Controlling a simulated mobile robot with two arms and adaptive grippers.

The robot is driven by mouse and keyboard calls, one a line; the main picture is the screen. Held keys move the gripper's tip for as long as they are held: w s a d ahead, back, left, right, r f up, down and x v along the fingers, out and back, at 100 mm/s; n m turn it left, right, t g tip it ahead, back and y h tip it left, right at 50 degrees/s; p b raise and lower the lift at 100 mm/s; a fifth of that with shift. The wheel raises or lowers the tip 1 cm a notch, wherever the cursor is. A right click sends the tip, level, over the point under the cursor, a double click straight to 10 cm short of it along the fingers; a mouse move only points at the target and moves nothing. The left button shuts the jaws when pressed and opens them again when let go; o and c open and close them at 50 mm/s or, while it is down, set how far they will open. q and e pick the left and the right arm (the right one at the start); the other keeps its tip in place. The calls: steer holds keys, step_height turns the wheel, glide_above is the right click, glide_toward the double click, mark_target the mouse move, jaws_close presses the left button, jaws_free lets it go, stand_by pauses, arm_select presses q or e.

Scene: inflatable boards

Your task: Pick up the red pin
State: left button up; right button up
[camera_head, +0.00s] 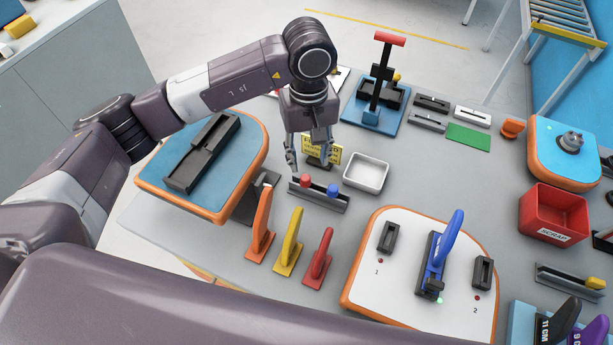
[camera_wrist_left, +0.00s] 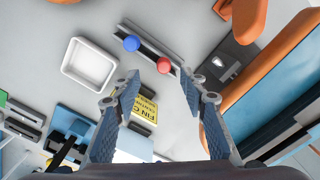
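The red pin (camera_head: 306,179) stands in a dark slotted rail on the grey table, with a blue pin (camera_head: 332,190) beside it in the same rail (camera_head: 318,197). My left gripper (camera_head: 309,168) is open above and just behind the rail, its fingers pointing down. In the left wrist view the red pin (camera_wrist_left: 163,65) and blue pin (camera_wrist_left: 131,43) show past the open fingertips (camera_wrist_left: 159,82), and nothing is between the fingers. The red pin is apart from both fingers. My right gripper is not in view.
A white tray (camera_head: 366,174) stands right of the rail, and a yellow sign (camera_head: 331,152) stands behind it. Orange, yellow (camera_head: 289,243) and red upright handles stand in front. A blue board (camera_head: 203,150) lies left. A red bin (camera_head: 553,213) is at the right.

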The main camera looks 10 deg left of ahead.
mark_target(306, 178)
arm_select(q)
steer(key=shift+a+f+p, duration=0.2)
steer(key=shift+f+p, duration=0.4)
steer(key=shift+f, duration=0.65)
steer(key=shift+f+p, duration=0.4)
steer(key=f, duration=0.1)
steer(key=f+p, duration=0.1)
steer(key=f, duration=0.1)
steer(key=shift+a+f+p, duration=0.2)
steer(key=shift+f+p, duration=0.05)
steer(key=shift+p, duration=0.05)
steer(key=shift+w+f, duration=0.1)
steer(key=shift+f, duration=0.25)
steer(key=shift+c, duration=0.3)
steer(key=c, duration=0.9)
